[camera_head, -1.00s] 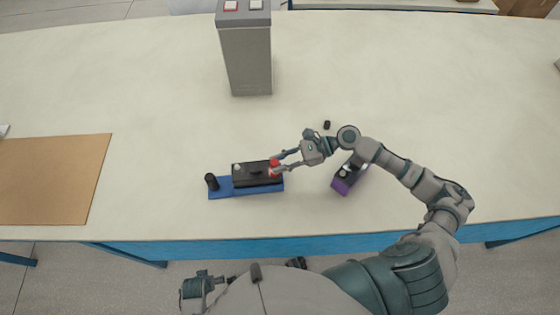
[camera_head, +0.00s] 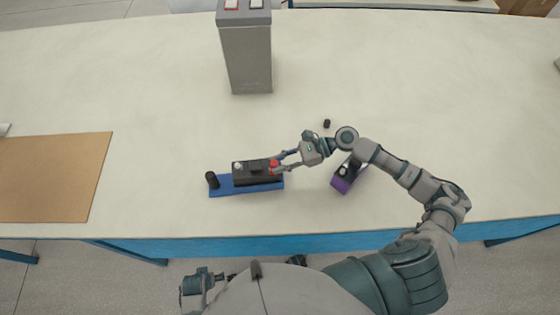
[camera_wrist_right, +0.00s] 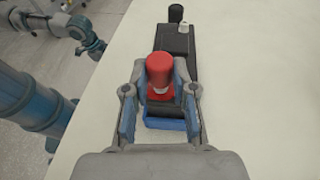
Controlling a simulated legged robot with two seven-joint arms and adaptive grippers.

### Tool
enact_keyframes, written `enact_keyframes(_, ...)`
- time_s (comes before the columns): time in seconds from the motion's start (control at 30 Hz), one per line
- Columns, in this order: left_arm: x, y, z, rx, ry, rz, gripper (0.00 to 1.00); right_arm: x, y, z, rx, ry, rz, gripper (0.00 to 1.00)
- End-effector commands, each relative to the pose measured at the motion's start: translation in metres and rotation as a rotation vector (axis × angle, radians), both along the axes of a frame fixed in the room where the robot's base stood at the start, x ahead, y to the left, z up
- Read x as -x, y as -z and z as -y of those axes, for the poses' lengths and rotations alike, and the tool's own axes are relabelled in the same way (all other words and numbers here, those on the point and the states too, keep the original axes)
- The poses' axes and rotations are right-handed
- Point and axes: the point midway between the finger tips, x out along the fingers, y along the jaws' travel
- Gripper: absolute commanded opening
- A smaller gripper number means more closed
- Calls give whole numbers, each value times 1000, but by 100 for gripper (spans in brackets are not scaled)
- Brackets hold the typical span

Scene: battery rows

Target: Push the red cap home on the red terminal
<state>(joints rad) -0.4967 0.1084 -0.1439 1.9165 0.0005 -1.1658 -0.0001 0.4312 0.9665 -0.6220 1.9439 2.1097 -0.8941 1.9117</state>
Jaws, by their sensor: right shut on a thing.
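The black battery (camera_head: 245,180) lies on a blue base (camera_head: 225,189) near the table's front edge. The red cap (camera_head: 274,163) is at the battery's right end, and it shows large in the right wrist view (camera_wrist_right: 159,68). Below it a pale band and a red ring (camera_wrist_right: 160,96) show, so I cannot tell how far down it sits on the red terminal. My right gripper (camera_head: 277,163) is shut on the red cap, one finger on each side. A black cap (camera_head: 212,180) stands upright at the base's left end. Part of my left arm (camera_head: 198,287) shows at the bottom; its jaws are unclear.
A purple-based battery (camera_head: 345,179) lies to the right, close to my right forearm. A small black piece (camera_head: 327,124) lies behind it. A grey box (camera_head: 246,60) with red and white buttons stands at the back. A brown mat (camera_head: 50,178) lies left. The middle table is clear.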

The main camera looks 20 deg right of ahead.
Motion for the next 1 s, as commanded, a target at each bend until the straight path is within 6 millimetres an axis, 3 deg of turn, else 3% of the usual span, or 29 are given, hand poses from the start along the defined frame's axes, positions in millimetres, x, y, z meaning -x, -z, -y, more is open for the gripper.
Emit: enact_keyframes(1.0, -1, -7, 0, 0, 0, 3, 92, 0, 8, 0, 0, 0, 0, 8)
